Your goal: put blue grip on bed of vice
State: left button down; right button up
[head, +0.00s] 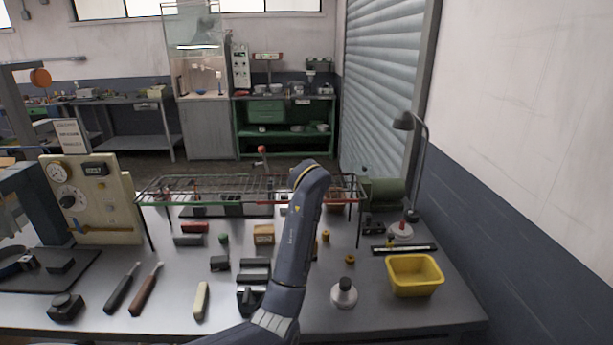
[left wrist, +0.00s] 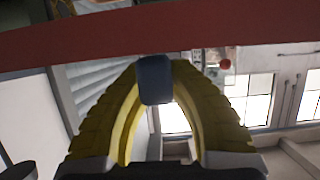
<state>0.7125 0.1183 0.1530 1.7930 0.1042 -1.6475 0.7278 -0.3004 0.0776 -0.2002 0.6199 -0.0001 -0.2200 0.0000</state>
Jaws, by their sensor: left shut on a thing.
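My left arm rises in the middle of the head view, and its own link hides the gripper there. In the left wrist view my left gripper (left wrist: 155,92) has yellow fingers shut on the blue grip (left wrist: 155,72), a small dark blue block between the fingertips. A dark red surface (left wrist: 100,34) spans the top of that view; whether it touches the grip I cannot tell. I cannot pick out the vice with certainty; a small black clamp-like piece (head: 250,300) sits beside my arm on the bench. My right gripper is not in view.
A wire rack (head: 200,188) stands across the bench behind several small blocks and tools. A yellow bin (head: 415,275), a grey-white weight-like piece (head: 343,293) and a lamp (head: 404,122) are on the right. A cream gauge panel (head: 92,205) stands left.

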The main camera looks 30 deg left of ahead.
pick_arm(q)
jog(key=shift+f, duration=0.15)
jog(key=c, duration=1.3)
grip_release()
jog(key=shift+s+d+r, duration=0.15)
jog(key=shift+r, duration=0.1)
jog(key=v, duration=1)
jog(key=shift+s+r, duration=0.2)
jog(key=shift+s, duration=0.1)
jog(key=shift+o, duration=0.7)
jog(key=shift+s+d+r, duration=0.15)
jog(key=shift+s+d, duration=0.2)
